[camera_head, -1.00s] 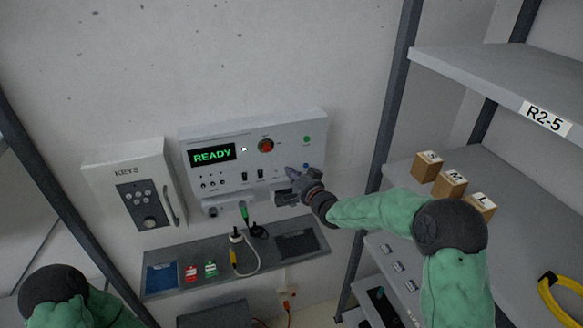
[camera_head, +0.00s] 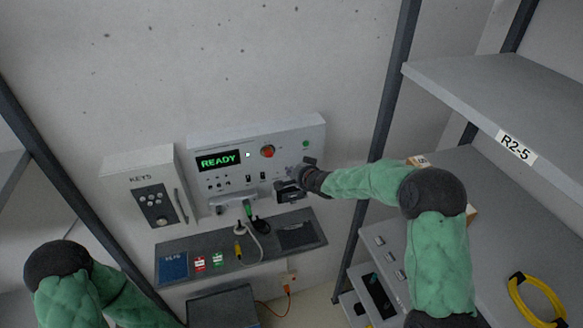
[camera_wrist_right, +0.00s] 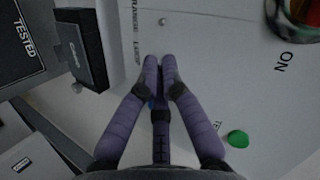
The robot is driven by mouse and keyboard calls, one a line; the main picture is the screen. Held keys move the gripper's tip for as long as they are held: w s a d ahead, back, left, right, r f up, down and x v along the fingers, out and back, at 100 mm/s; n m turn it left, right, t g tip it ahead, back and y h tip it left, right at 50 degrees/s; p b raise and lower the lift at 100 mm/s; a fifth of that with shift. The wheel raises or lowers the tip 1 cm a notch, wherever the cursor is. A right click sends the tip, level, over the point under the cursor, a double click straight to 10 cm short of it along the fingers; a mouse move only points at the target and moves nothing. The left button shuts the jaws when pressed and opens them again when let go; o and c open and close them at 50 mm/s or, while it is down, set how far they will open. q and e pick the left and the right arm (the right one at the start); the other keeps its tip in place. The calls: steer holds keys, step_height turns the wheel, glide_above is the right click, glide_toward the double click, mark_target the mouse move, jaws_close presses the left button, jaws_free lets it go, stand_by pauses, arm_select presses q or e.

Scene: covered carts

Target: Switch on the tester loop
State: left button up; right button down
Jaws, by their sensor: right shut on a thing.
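The tester (camera_head: 228,140) is a pale wall-mounted panel whose screen (camera_head: 218,160) reads READY in green. Its front carries a red knob (camera_head: 267,152), a green button (camera_head: 305,144) and small switches. My right gripper (camera_head: 291,172) is at the panel's lower right. In the right wrist view its purple fingers (camera_wrist_right: 160,66) are closed together at the panel face, beside the printed words RANGE and LOOP. They are shut on a small part by the LOOP label, likely the loop switch, mostly hidden between the fingertips. A metal toggle (camera_wrist_right: 162,21) stands free beside it. My left gripper is out of view.
A grey ledge (camera_head: 205,245) below the panel holds cards, tags and a cabled probe. A KEYS box (camera_head: 140,180) hangs to the left. A shelf rack (camera_head: 480,90) labelled R2-5 stands close on the right, beside my right arm.

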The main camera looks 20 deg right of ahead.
stand_by(0.5)
steer(key=c, duration=1.7)
jaws_free()
steer(key=shift+a, duration=0.1)
steer(key=shift+c, duration=0.2)
steer(key=v, duration=1.2)
